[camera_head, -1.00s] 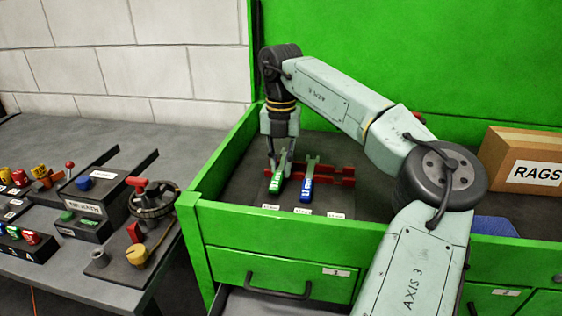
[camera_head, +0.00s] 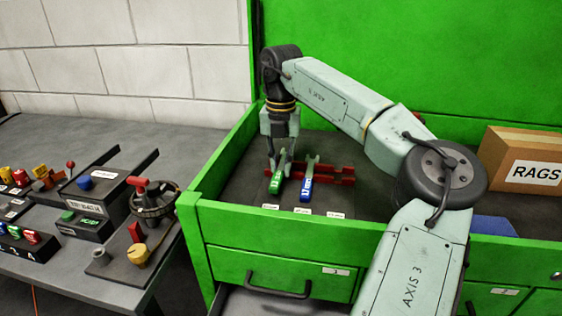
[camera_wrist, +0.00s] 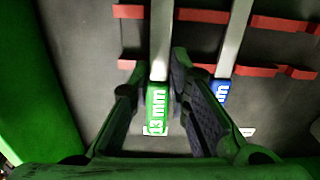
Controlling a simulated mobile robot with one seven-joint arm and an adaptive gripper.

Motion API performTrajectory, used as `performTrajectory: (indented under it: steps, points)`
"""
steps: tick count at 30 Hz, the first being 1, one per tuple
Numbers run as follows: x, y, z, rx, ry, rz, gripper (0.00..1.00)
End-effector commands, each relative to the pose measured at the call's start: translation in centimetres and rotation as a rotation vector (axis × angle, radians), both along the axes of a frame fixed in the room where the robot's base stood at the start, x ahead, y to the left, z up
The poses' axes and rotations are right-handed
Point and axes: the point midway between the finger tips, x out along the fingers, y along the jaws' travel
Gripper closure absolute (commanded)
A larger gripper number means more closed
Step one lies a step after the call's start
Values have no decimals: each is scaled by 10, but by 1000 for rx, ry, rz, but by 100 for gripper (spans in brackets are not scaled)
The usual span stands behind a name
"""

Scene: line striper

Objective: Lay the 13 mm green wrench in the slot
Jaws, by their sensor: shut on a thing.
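The green-handled 13 mm wrench (camera_wrist: 158,108) lies between the two fingers of my gripper (camera_wrist: 155,72), which is shut on it. In the head view the wrench (camera_head: 277,180) points away from the front of the green cabinet top, at the left end of the red slotted rack (camera_head: 330,174). In the wrist view its shank lines up with the gap between red rack pieces (camera_wrist: 203,16). I cannot tell whether it rests on the bottom of the slot or is slightly above. My gripper (camera_head: 281,160) points down over it.
A blue-handled wrench (camera_head: 306,188) lies in the rack just right of the green one, close to my right finger. Small white labels (camera_head: 304,211) sit in front. The green tray wall (camera_head: 228,150) is at left. A RAGS box (camera_head: 522,170) stands far right.

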Motion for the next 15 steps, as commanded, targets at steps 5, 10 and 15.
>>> performTrajectory:
  steps: [5,10,15]
  points:
    - [-2,0,-5,-3,14,2,100]
    - [-2,0,-2,-3,15,2,100]
    - [-2,0,4,-2,10,2,100]
